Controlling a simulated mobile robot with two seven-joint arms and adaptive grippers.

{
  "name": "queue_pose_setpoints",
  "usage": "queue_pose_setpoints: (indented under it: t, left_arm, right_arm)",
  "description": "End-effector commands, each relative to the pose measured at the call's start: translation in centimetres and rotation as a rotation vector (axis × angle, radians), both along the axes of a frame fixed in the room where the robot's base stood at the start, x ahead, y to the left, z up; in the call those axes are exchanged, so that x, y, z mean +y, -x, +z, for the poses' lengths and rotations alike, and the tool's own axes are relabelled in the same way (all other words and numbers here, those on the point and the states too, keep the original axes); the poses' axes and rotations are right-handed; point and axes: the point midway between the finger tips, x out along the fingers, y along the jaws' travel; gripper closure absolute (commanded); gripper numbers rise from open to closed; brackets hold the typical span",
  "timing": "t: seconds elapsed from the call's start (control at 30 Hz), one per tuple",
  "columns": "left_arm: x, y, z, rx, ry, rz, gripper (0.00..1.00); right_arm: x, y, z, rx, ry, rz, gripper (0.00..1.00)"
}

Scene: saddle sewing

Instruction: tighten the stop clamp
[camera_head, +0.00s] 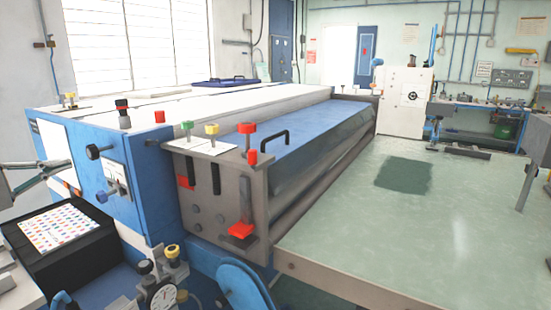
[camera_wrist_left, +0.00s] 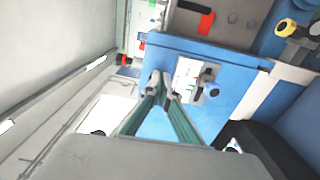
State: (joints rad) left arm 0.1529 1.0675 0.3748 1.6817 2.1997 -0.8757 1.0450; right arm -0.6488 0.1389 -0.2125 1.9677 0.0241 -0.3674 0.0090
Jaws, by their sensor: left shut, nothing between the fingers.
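My left gripper (camera_head: 62,165) comes in at the left edge of the head view, with its fingers together and nothing between them. In the left wrist view its fingertips (camera_wrist_left: 162,80) are closed in front of the blue machine housing (camera_wrist_left: 225,62). I cannot tell for certain which part is the stop clamp. The blue housing carries a black knob (camera_head: 94,152), a blue knob (camera_head: 102,196) and a white gauge plate (camera_head: 117,178). The grey end plate has a red knob on top (camera_head: 246,128) and a red lever (camera_head: 241,231). My right gripper is not in view.
Green and yellow knobs (camera_head: 211,129) stand on the end plate beside the red one. A dial gauge (camera_head: 161,294) and blue wheel (camera_head: 243,287) are at the bottom. A black box (camera_head: 78,235) bears a dotted sheet (camera_head: 60,226). The green table (camera_head: 430,235) is largely clear.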

Motion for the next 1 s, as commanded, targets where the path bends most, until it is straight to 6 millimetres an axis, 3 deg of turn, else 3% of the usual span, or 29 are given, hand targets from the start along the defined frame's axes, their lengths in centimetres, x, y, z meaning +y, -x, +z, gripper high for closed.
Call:
queue_pose_setpoints:
  t: [0.1,0.27,0.5,0.7,1.0]
  left_arm:
    - [0.1,0.1,-0.3,0.002,0.001,0.000,1.00]
    - [-0.3,-0.7,0.2,0.001,0.002,0.001,1.00]
    - [-1.6,-3.3,0.5,-0.002,0.003,0.001,1.00]
    - [-2.5,-5.0,0.6,-0.001,0.003,0.002,1.00]
    - [-3.0,-6.0,0.1,0.002,0.001,0.002,1.00]
  right_arm:
    - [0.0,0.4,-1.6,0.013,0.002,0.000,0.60]
    - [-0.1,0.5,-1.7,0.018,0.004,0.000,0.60]
    - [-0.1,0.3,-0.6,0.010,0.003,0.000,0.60]
    - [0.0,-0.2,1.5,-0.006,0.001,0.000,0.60]
    - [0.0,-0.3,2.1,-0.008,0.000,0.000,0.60]
